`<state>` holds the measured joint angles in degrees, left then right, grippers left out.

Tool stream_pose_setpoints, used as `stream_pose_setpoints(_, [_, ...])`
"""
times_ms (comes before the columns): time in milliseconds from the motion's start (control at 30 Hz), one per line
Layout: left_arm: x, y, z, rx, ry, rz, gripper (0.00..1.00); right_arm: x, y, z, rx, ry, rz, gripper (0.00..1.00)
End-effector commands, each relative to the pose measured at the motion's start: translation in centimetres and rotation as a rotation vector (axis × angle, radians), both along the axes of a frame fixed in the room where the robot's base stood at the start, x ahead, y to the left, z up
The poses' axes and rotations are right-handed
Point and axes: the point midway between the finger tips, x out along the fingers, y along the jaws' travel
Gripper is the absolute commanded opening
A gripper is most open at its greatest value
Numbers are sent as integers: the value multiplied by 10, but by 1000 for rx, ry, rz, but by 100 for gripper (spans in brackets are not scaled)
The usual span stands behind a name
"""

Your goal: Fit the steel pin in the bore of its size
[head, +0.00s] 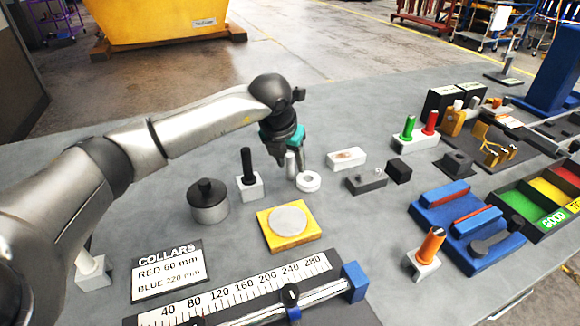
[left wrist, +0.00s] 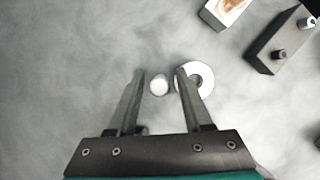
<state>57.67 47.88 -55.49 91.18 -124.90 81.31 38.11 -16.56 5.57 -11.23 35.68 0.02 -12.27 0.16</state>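The steel pin (head: 290,164) looks like a small pale grey cylinder standing upright on the grey table. In the left wrist view its round end (left wrist: 159,86) shows between my left fingertips, with a gap on each side. My left gripper (head: 289,157) is open over the pin; it also shows in the left wrist view (left wrist: 160,72). A dark grey block (head: 367,183) with two small round features stands to the right; it also shows in the left wrist view (left wrist: 277,47). I cannot tell whether these are bores or studs. My right gripper is not in view.
A white ring (head: 308,181) lies close beside the pin, near one finger. A white block with a black post (head: 248,170), a lidded metal pot (head: 208,204) and a yellow plate (head: 268,235) stand nearby. A white-and-brown block (head: 346,158) and a black cube (head: 399,170) are right.

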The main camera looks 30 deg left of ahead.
Motion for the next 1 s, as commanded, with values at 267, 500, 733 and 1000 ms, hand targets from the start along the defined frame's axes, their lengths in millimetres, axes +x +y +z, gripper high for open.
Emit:
stream_pose_setpoints(267, [0, 0, 0, 0, 0, 0, 17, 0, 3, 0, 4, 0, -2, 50])
stream_pose_setpoints(500, [0, 0, 0, 0, 0, 0, 0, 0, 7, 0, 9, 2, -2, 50])
stream_pose_setpoints(733, [0, 0, 0, 0, 0, 1, 0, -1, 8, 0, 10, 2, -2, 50])
stream_pose_setpoints(1000, [0, 0, 1, 0, -2, 1, 0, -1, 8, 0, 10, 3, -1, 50])
